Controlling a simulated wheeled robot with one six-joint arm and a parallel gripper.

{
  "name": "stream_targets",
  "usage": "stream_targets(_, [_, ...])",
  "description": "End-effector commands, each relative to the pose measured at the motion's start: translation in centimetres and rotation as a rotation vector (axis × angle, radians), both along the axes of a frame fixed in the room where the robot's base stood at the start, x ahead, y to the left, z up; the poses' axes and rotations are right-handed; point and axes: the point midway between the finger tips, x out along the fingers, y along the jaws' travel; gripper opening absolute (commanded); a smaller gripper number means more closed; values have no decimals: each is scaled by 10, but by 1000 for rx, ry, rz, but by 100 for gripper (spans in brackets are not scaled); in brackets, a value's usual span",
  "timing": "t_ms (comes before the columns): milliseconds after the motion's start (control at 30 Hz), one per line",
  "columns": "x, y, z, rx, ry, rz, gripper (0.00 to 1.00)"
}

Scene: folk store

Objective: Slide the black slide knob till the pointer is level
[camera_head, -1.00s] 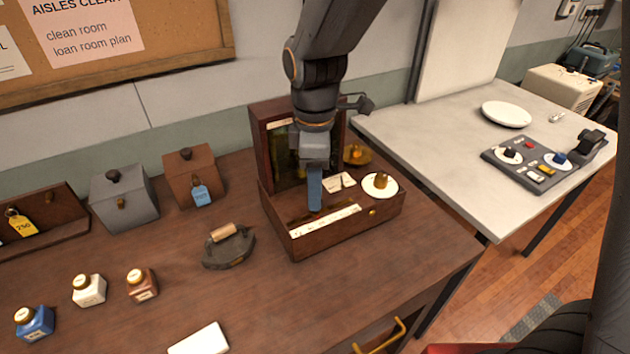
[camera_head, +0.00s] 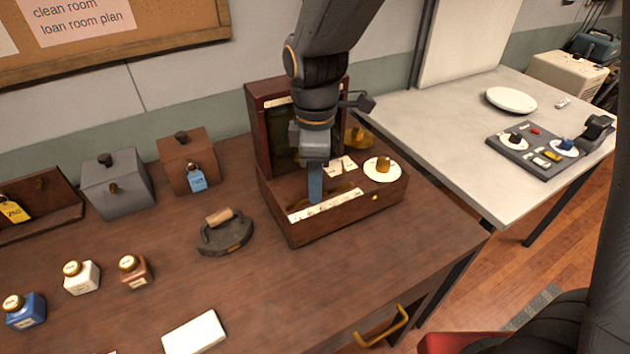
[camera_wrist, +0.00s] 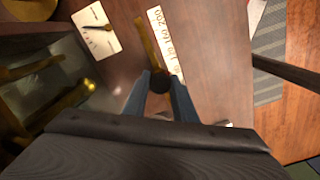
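The black slide knob (camera_wrist: 160,84) is at the bar's near end. My gripper (camera_wrist: 161,80) reaches down into the box, its blue fingers on both sides of the knob, which fills the gap between them. It also shows in the head view (camera_head: 316,198), where it hides the knob. A white card (camera_wrist: 96,28) bears scale marks and a thin dark pointer (camera_wrist: 98,26); its level is hard to judge.
A brass weight on a white dish (camera_head: 382,168) is at the box's right end. The raised lid (camera_head: 262,125) stands behind my gripper. A flat iron (camera_head: 225,232) and several ink bottles (camera_head: 135,271) lie left.

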Motion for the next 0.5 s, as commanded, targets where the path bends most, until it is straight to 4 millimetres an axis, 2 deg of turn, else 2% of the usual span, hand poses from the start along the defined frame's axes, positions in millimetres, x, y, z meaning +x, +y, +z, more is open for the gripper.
stream_targets(500, [1,-2,0,0,0,-1,14])
